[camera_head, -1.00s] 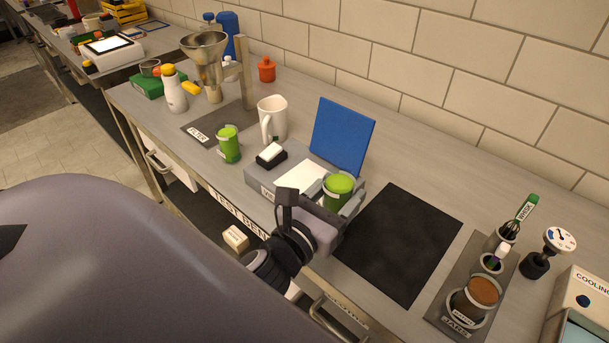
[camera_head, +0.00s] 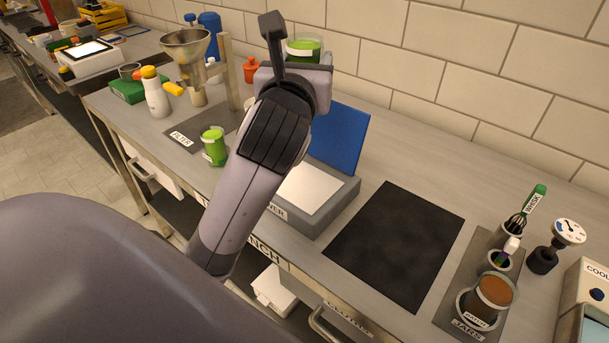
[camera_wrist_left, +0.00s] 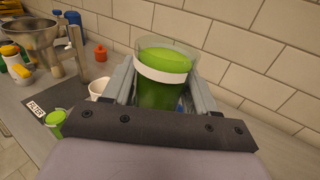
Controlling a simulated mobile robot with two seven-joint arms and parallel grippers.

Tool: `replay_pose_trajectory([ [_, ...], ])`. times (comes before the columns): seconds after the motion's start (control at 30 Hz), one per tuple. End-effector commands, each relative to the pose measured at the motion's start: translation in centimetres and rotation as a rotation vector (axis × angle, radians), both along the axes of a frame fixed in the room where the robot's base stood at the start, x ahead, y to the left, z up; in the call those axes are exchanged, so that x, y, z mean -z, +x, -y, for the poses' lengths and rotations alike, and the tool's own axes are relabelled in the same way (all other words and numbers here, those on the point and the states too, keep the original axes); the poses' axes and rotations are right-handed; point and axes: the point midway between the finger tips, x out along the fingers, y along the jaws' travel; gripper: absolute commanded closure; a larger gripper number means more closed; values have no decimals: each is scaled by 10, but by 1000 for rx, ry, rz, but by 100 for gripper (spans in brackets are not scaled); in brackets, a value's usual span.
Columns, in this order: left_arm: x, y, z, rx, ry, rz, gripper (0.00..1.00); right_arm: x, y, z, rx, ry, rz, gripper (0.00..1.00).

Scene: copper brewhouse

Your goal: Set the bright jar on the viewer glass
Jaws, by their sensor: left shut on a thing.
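My left gripper (camera_head: 298,56) is raised high in the head view and is shut on a green jar (camera_head: 305,44) with a pale band. In the left wrist view the jar (camera_wrist_left: 164,76) stands upright between the two fingers. The viewer (camera_head: 322,211) is a grey box with a blue raised lid (camera_head: 341,137). Its white viewer glass (camera_head: 309,188) shows bare; my left arm hides the box's left part. A second green jar (camera_head: 214,146) stands on the bench by the filter mat. I cannot tell which green is brighter. My right gripper is not in view.
A funnel stand (camera_head: 190,55), white bottle (camera_head: 155,92) and orange pot (camera_head: 250,69) stand at the back left. A bare black mat (camera_head: 395,245) lies right of the viewer. The jars rack (camera_head: 458,323) holds a brown jar (camera_head: 487,297). A gauge (camera_head: 560,243) stands beyond it.

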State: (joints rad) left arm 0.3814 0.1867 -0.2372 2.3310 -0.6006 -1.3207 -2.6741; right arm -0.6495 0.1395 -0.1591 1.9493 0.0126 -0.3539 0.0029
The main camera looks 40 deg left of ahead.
Motion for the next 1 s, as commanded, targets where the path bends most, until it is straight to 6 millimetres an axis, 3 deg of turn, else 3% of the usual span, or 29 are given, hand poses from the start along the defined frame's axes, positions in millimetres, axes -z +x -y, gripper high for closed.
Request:
replay_pose_trajectory([
  [0.1, 37, 0, 0, 0, -2, -9, 84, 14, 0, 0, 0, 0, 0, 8],
  [0.4, 116, 0, 0, 1, -2, -6, 84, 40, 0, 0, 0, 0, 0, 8],
  [1.0, 187, 0, 0, 0, -1, 0, 84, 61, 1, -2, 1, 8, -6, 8],
])
